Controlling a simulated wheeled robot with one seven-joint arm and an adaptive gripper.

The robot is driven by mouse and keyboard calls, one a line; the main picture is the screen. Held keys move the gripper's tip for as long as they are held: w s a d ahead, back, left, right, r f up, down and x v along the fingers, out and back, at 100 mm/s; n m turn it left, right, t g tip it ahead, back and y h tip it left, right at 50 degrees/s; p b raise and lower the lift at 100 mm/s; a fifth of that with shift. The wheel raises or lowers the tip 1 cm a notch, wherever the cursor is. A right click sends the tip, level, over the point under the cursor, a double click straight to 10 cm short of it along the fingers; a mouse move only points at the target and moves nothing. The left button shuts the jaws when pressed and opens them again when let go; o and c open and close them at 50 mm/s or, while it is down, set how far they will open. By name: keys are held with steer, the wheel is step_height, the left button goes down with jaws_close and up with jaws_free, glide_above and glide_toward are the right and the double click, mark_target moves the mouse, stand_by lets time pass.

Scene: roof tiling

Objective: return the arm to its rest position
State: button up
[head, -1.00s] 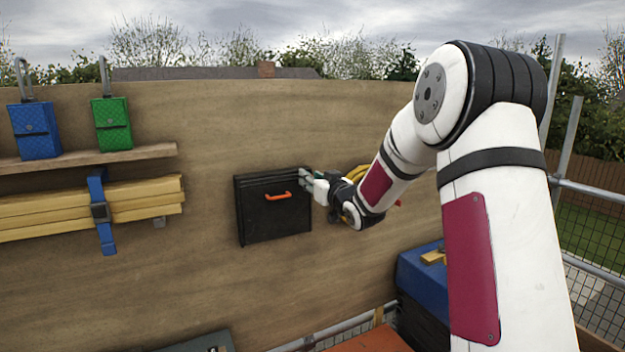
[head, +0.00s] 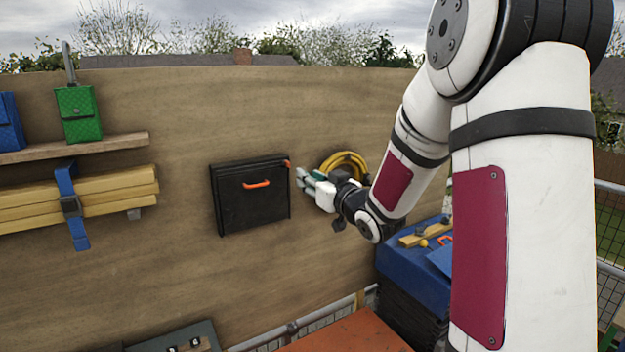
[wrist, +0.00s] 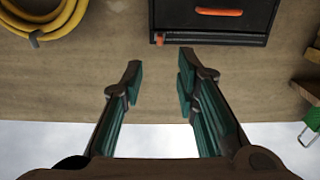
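My gripper (head: 302,178) is in front of the wooden wall, just right of the black case. In the wrist view my gripper (wrist: 160,85) has its two green-padded fingers spread apart, with nothing between them. My white arm with dark red panels fills the right of the head view and reaches toward the wall. The fingertips are apart from the case as far as the wrist view shows.
The black case (head: 248,208) with an orange handle is on the wooden wall (head: 180,250). A yellow coiled hose (head: 345,160) hangs right of it. A blue box (head: 400,262) with tools on top stands below my forearm. A green pouch (head: 78,112) and strapped planks (head: 120,193) are at left.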

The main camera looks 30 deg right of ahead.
steer(key=shift+s, duration=0.2)
stand_by(0.4)
steer(key=s+a+g, duration=0.4)
steer(key=s+a, duration=0.2)
steer(key=s, duration=0.5)
steer(key=s+a+f+g, duration=0.1)
steer(key=s+a+g, duration=0.3)
steer(key=s, duration=0.7)
steer(key=s+a+f+g, duration=0.1)
steer(key=s+a+g, duration=0.3)
steer(key=s+a, duration=0.4)
steer(key=s+b, duration=0.1)
steer(key=s, duration=0.2)
steer(key=shift+a, duration=0.15)
stand_by(0.6)
